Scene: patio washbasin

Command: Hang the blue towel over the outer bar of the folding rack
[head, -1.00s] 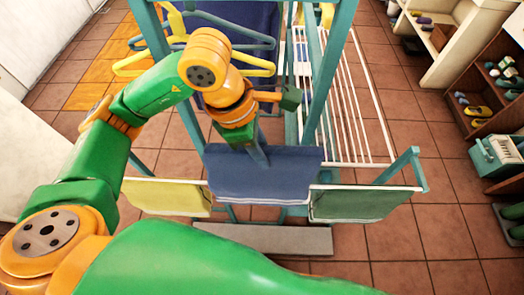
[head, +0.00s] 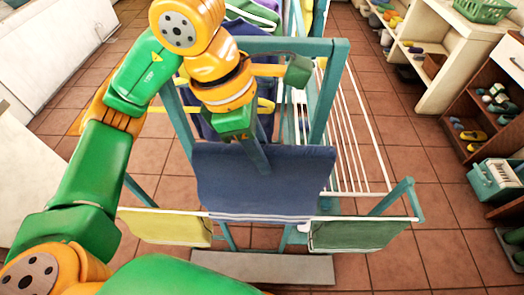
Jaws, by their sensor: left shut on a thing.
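The blue towel (head: 225,185) hangs spread out in the middle of the head view, with pale stripes near its lower edge. My left gripper (head: 262,165) is shut on the towel's upper part, its finger pointing down onto the cloth. The outer bar (head: 415,219) is the white front rail of the folding rack (head: 335,95). The towel's lower edge overlaps the bar's middle in the picture; I cannot tell whether they touch. The bar's middle is hidden by the towel. My right gripper is not in view.
A yellow towel (head: 165,228) hangs on the bar's left part and a dark green towel (head: 355,235) on its right part. White rack rods (head: 352,140) run behind on the right. Shelves (head: 470,95) with small items stand at the right. Tiled floor is clear between.

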